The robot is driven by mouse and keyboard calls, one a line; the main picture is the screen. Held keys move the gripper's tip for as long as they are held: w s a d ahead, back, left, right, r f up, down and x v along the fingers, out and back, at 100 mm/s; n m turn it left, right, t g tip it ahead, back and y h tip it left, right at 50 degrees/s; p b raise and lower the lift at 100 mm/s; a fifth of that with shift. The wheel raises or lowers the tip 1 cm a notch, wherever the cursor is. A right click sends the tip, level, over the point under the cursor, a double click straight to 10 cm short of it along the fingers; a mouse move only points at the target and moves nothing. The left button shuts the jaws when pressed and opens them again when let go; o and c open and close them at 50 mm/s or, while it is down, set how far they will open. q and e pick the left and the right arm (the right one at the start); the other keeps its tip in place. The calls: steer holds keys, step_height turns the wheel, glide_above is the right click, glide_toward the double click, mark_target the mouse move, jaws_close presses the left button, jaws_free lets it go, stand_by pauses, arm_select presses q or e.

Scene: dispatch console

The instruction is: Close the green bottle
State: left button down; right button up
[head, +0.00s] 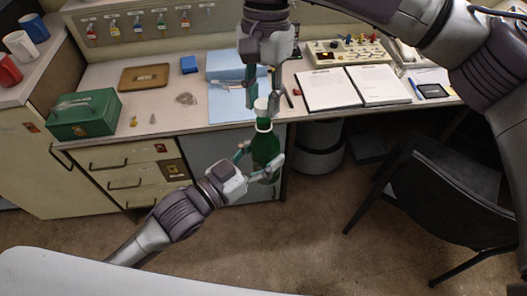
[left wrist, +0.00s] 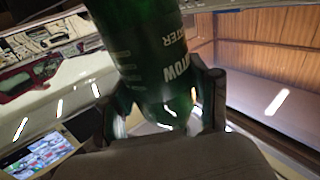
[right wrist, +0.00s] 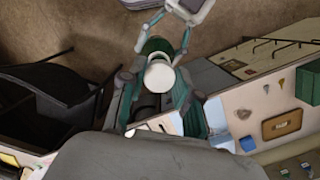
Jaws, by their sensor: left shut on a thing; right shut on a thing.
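The green bottle (head: 265,148) is upright in front of the desk edge, held in the air. My left gripper (head: 260,165) is shut around its lower body from below left; the bottle with white lettering fills the middle of the left wrist view (left wrist: 150,55). A white cap (head: 261,104) is at the top of the bottle's neck; it also shows in the right wrist view (right wrist: 160,76). My right gripper (head: 263,110) points down from above and is shut on the cap. I cannot tell whether the cap is seated on the neck or just above it.
The desk behind holds a green box (head: 84,114), a brown tray (head: 144,77), a blue folder (head: 228,102), an open binder (head: 345,88) and a switch panel (head: 345,50). A black chair (head: 440,190) stands at right. The floor in front is clear.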

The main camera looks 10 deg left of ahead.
steer(key=shift+s, duration=0.1)
stand_by(0.7)
steer(key=shift+f, duration=0.85)
steer(key=shift+f, duration=0.55)
steer(key=m, duration=0.6)
steer(key=shift+t+y, duration=0.4)
steer(key=m, duration=0.5)
steer(key=shift+r+t, duration=0.1)
steer(key=shift+t, duration=0.3)
steer(key=shift+s+m, duration=0.1)
steer(key=shift+m, duration=0.9)
